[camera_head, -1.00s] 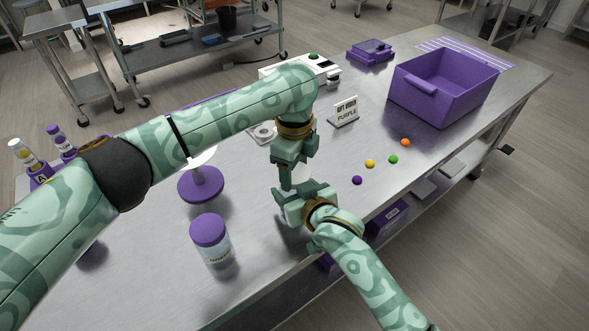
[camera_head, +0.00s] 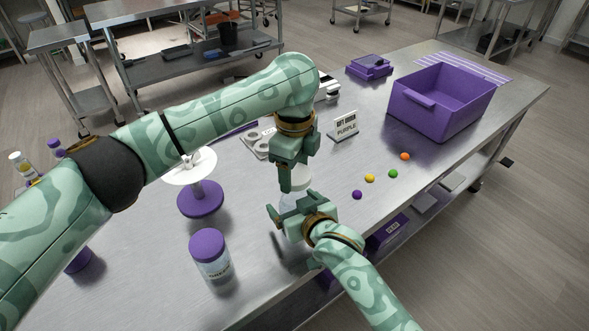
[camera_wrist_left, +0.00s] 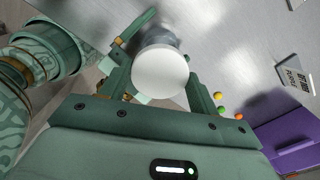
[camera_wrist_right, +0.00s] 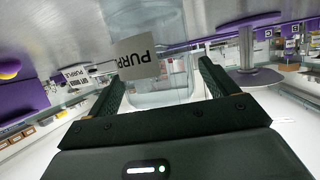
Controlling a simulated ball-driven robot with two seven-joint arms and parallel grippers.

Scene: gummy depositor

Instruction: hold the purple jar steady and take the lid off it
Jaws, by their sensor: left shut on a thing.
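The clear jar (camera_head: 288,201) is between my two grippers in the head view. In the right wrist view the jar (camera_wrist_right: 165,88) is clear glass with a white PURPLE label (camera_wrist_right: 135,57). Its round white lid (camera_wrist_left: 160,73) lies between the left fingers in the left wrist view. My left gripper (camera_head: 292,184) is shut on the lid from above; whether the lid still touches the jar is hard to tell. My right gripper (camera_head: 298,213) is open, its fingers on either side of the jar, with a gap visible on one side.
Another jar with a purple lid (camera_head: 207,243) and a purple-based stand (camera_head: 200,198) are to the left. Several coloured balls (camera_head: 393,174), a PURPLE sign (camera_head: 345,126) and a purple bin (camera_head: 438,102) are to the right. The table's front edge is close to my right arm.

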